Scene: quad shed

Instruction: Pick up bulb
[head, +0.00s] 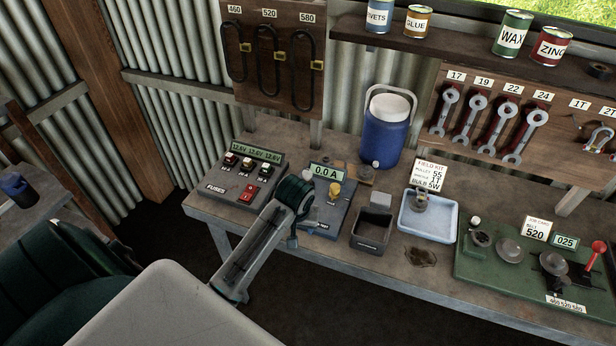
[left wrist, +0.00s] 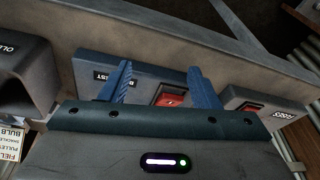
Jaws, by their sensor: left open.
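I cannot clearly make out the bulb. A small pale rounded thing (head: 308,199) shows beside my left wrist at the meter panel (head: 328,214), too small and partly covered to name. My left gripper (head: 300,232) hangs over the front left of this panel, near the fuse panel. In the left wrist view its two blue fingers (left wrist: 163,75) are spread, with nothing between them. Behind them is the test panel (left wrist: 145,74) with a red switch (left wrist: 170,95). A field kit card (head: 429,174) lists a 5W bulb. My right gripper is not in view.
The fuse panel (head: 246,177) is left of the gripper. A dark open bin (head: 370,240), a blue-white tray (head: 447,233) with a metal part and a green board (head: 480,271) stand to the right. A blue cooler (head: 386,135) stands behind.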

